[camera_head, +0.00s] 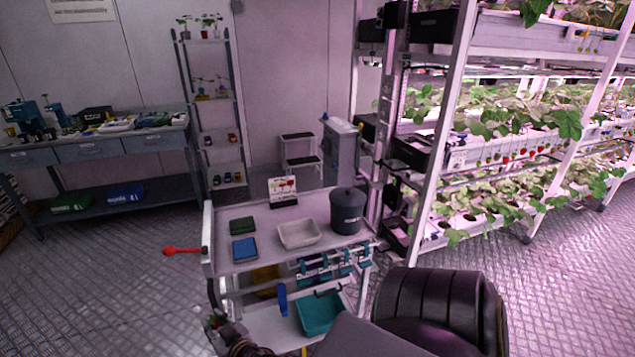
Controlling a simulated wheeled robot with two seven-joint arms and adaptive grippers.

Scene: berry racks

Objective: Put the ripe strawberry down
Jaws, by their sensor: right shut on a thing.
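My right arm reaches in from the lower right across the bottom edge. Its gripper (214,323) is low at the left front corner of the white cart (220,216), below the cart's top. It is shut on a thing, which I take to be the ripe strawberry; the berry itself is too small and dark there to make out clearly. On the cart top are a white tray (299,235), a dark lidded bin (347,211), a blue pad (245,249), a green pad (242,226) and a small sign with strawberry pictures (283,190). My left gripper is not in view.
A red-ended handle (181,251) sticks out left of the cart. A teal bin (320,313) sits on its lower shelf. Lit plant racks (440,150) with red berries stand at the right, a workbench (90,150) at the back left.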

